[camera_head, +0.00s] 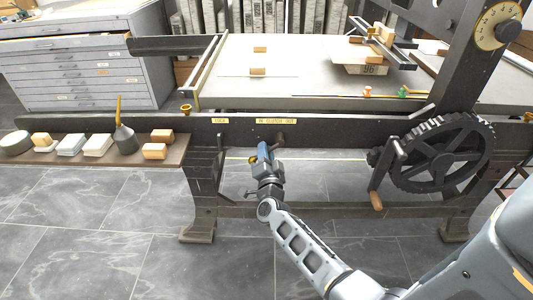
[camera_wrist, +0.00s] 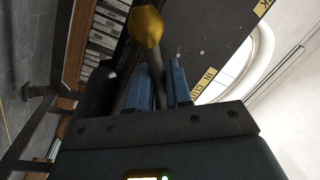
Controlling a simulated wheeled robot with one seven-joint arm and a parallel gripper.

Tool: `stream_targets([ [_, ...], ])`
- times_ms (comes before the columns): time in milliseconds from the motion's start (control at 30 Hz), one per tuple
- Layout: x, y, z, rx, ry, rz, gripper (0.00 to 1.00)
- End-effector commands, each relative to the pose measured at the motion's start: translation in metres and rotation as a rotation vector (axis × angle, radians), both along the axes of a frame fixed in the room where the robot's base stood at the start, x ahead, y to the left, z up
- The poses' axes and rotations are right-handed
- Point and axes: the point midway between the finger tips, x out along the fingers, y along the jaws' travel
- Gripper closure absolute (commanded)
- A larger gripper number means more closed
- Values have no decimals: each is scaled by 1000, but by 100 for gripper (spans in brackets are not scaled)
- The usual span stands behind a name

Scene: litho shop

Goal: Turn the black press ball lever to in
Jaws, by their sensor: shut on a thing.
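The ball lever on the black press (camera_head: 330,125) has a brass ball (camera_wrist: 146,25) and a dark rod. The ball also shows in the head view (camera_head: 252,159), just left of my fingers. OUT" label (camera_head: 276,121). In the wrist view, its blue fingers (camera_wrist: 158,85) are shut on the lever's rod, with the ball beyond the fingertips. The label's "IN" end (camera_wrist: 208,77) shows right of the fingers. The lever's pivot is hidden.
A dark knob (camera_head: 280,137) sticks out of the rail right of my gripper. Another brass knob (camera_head: 186,108) stands at the left. A geared wheel (camera_head: 440,153) with a crank handle (camera_head: 377,200) is at the right. A shelf (camera_head: 100,160) with blocks is at the left.

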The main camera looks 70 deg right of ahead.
Motion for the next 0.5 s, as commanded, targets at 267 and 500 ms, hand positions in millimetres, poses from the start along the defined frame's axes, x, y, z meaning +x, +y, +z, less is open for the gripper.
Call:
stream_targets([
  [267, 0, 1, 0, 3, -8, 0, 100],
  [500, 0, 1, 1, 2, -8, 0, 70],
])
